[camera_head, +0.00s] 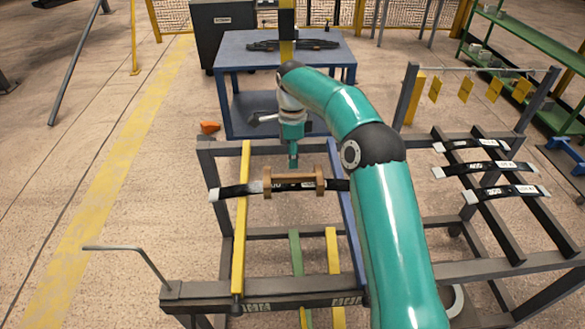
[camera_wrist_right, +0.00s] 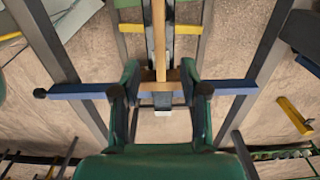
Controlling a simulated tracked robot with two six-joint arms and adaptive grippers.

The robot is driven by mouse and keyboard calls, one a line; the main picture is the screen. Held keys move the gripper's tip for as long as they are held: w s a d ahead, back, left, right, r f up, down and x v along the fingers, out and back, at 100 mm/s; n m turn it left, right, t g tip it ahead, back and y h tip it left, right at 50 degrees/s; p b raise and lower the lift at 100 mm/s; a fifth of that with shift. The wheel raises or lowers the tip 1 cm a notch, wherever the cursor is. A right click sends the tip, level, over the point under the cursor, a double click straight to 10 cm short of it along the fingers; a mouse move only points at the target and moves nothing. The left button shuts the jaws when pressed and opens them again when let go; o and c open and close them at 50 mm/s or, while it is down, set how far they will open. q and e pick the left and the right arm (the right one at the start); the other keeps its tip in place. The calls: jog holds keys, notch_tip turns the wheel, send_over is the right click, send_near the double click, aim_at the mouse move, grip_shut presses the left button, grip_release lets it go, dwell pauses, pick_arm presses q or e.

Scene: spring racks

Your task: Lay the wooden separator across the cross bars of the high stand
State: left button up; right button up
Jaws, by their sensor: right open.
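The wooden separator (camera_head: 294,184), a light brown piece with raised end blocks, lies at the black leaf spring (camera_head: 237,190) on the middle stand (camera_head: 265,291). This spring spans the stand's yellow bar (camera_head: 241,215) and blue bar (camera_head: 350,225). My right gripper (camera_head: 293,164) points down just behind the separator. In the right wrist view, the open fingers (camera_wrist_right: 160,98) stand on either side of one end of the wood (camera_wrist_right: 160,74); I cannot tell whether they touch it. The blue bar (camera_wrist_right: 84,91) runs beneath the fingers. My left gripper is not in view.
A rack (camera_head: 500,238) on the right holds several leaf springs. A blue table (camera_head: 232,58) with dark springs stands behind the stand. A bent rod (camera_head: 125,248) sticks out at the stand's front left.

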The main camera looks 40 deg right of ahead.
jog(key=shift+r, duration=1.4)
